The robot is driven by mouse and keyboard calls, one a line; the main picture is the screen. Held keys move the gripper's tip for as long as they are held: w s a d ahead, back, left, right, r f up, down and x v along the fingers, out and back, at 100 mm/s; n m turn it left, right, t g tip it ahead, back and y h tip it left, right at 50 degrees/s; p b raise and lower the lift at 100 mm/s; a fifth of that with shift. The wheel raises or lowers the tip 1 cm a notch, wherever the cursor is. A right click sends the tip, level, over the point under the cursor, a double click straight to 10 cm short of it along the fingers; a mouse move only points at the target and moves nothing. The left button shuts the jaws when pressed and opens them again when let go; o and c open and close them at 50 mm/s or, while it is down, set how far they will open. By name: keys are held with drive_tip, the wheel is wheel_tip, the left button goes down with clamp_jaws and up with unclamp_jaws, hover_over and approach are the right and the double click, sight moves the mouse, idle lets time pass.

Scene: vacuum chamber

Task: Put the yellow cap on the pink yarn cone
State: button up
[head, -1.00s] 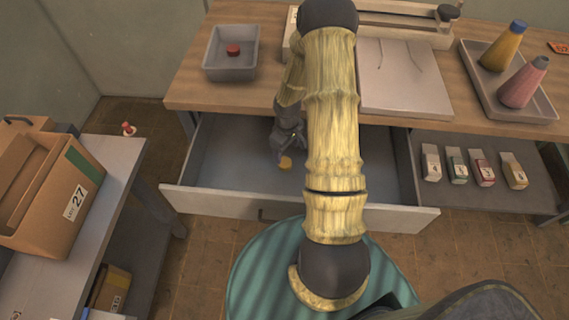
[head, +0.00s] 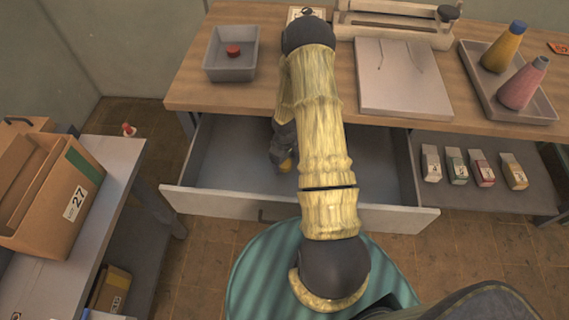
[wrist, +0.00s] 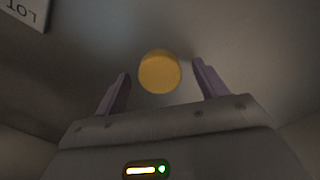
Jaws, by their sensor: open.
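The yellow cap (head: 286,165) lies on the floor of the open drawer, partly hidden by my arm in the head view. In the wrist view the round yellow cap (wrist: 160,72) lies just beyond and between the fingertips. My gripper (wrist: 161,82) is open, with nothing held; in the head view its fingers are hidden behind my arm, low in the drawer. The pink yarn cone (head: 522,84) stands upright with a grey top in the tray at the right of the bench. A yellow yarn cone (head: 503,47) with a blue top stands behind it.
The open drawer (head: 350,215) has walls around my gripper. A grey bin (head: 230,72) with a red cap (head: 233,50) sits on the bench. A grey board (head: 405,95) lies left of the cone tray (head: 545,112). Several small boxes sit on the lower shelf.

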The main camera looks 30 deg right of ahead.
sight(284, 163)
idle(0.5)
drive_tip(key=c, duration=1.1)
drive_tip(key=shift+o, duration=0.2)
wheel_tip(284, 163, up, 10)
